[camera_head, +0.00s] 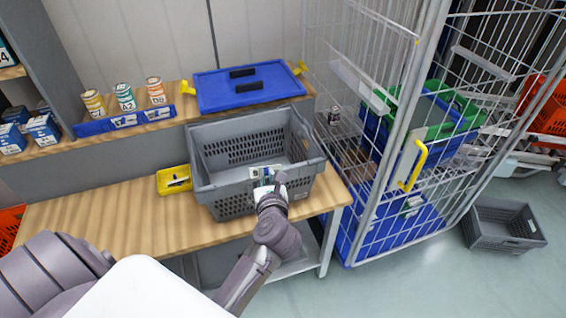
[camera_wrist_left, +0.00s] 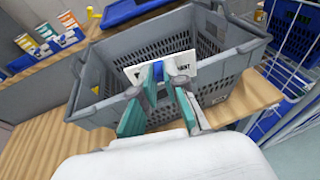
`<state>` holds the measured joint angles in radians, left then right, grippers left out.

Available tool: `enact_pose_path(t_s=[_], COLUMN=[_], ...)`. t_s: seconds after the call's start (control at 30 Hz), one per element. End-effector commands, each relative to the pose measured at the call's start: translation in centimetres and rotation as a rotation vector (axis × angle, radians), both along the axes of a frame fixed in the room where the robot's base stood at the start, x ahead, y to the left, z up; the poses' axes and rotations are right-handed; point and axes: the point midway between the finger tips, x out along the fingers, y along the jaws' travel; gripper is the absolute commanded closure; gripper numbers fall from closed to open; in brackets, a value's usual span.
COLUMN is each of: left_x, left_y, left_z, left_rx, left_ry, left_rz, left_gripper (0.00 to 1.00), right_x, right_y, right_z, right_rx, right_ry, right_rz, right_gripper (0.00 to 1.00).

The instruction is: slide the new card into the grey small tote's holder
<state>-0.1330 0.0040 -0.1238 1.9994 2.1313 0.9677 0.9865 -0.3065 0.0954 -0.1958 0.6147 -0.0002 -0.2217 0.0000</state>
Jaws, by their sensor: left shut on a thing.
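The grey small tote (camera_head: 205,172) stands on the wooden bench, with its open top and slotted walls showing; it also fills the middle of the left wrist view (camera_wrist_left: 90,97). My left gripper (camera_head: 267,186) is at the tote's front wall and is shut on the new card (camera_head: 259,172). In the left wrist view the white card (camera_wrist_left: 134,73) with dark print sticks out on both sides of the fingertips (camera_wrist_left: 169,75). The card is at the tote's near wall, close to the rim. The holder is hidden behind the card and fingers, and I cannot tell whether the card is inside it.
A yellow tray (camera_head: 173,180) lies left of the tote. A blue lid (camera_head: 215,93) and several cans (camera_head: 124,97) are on the shelf behind. A wire cage trolley (camera_head: 390,190) stands close on the right. Another grey tote (camera_head: 502,226) is on the floor. The bench's left part is clear.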

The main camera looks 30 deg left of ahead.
Motion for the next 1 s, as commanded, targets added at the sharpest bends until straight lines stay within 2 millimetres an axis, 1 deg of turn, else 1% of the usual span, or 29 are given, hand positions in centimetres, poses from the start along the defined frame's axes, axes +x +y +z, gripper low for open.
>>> enact_pose_path(t_s=[0.03,0.1,0.2,0.33,0.47,0.73,0.87,1.0], left_x=[1.1,1.9,2.6,2.8,2.7,2.7,2.7,2.7], left_y=[0.4,0.9,1.1,1.1,1.1,1.2,1.2,1.1], left_z=[0.4,0.2,0.0,-0.4,-1.0,-2.7,-3.2,-3.2], left_rx=[-0.01,-0.015,-0.018,-0.019,-0.018,-0.017,-0.018,-0.018], left_ry=[0.007,0.015,0.02,0.023,0.022,0.022,0.022,0.022], left_rz=[0.06,0.12,0.168,0.188,0.185,0.184,0.184,0.183], left_gripper=[1.0,1.0,1.0,1.0,1.0,1.0,1.0,1.0], right_x=[0.3,0.7,1.3,1.4,1.3,0.9,0.8,0.8], right_y=[0.7,1.3,2.1,2.7,2.5,0.8,0.7,0.7], right_z=[0.9,1.2,1.4,1.2,0.7,-0.7,-1.0,-1.1], right_rx=[0.009,0.017,0.026,0.034,0.031,0.011,0.009,0.009], right_ry=[-0.006,-0.013,-0.022,-0.023,-0.022,-0.015,-0.013,-0.012], right_rz=[0.002,0.002,0.003,0.002,0.002,-0.002,-0.002,-0.002], right_gripper=[0.59,0.59,0.59,0.59,0.59,0.59,0.59,0.59])
